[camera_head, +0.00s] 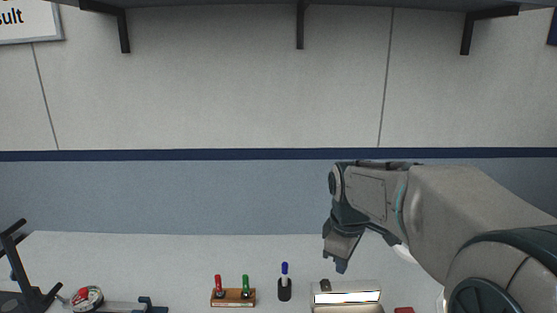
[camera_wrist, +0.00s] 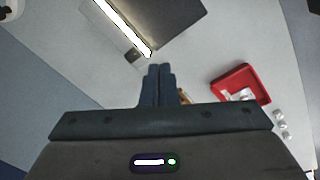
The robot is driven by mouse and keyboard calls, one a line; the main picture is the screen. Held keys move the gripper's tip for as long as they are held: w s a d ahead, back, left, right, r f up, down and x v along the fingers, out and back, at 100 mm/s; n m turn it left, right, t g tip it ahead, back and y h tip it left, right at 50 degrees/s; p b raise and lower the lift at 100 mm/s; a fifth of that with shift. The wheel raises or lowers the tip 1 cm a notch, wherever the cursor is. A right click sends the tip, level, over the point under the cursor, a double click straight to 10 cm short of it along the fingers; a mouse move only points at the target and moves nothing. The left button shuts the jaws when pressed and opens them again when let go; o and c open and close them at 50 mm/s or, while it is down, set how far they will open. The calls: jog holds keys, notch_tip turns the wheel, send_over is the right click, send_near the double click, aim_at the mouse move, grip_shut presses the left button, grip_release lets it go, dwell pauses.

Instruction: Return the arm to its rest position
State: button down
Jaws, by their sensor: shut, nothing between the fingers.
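My arm reaches in from the right in the head view. My gripper (camera_head: 336,264) hangs downward above the back of the white table (camera_head: 180,257), at the left side of the metallic box. In the wrist view my gripper (camera_wrist: 158,68) shows its two dark fingers pressed together, with nothing between them. The fingertips appear near the corner of the box in that view, and I cannot tell the height between them.
A metallic box (camera_head: 346,297) with a bright strip stands below my gripper. A dark holder with a blue-capped marker (camera_head: 284,283) and a wooden rack (camera_head: 233,298) stand to its left. A red tray (camera_wrist: 240,84) lies right. A shelf (camera_head: 220,3) spans the wall above.

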jog(key=s+f+m, duration=0.1)
jog(key=s+m, duration=0.4)
jog(key=s, duration=0.3)
jog(key=s+f+m+t, duration=0.1)
jog(key=s+f+m, duration=0.1)
jog(key=s+m, duration=0.3)
jog(key=s, duration=0.3)
jog(key=shift+s+d+f, duration=0.3)
jog(key=shift+s, duration=0.05)
jog(key=c, duration=1.3)
grip_release()
jog(key=shift+s+f+m, duration=0.25)
jog(key=shift+s+m, duration=0.05)
jog(key=shift+m, duration=0.2)
jog(key=w+r+g, duration=0.1)
jog(key=w+r, duration=0.3)
jog(key=w, duration=1)
jog(key=g, duration=0.2)
send_over(326, 287)
notch_tip(326, 287, down, 4)
notch_tip(326, 287, down, 14)
jog(key=shift+d+r+p, duration=0.1)
jog(key=shift+r+p, duration=0.15)
jog(key=shift+p, duration=0.4)
jog(key=shift+w, duration=0.1)
grip_shut()
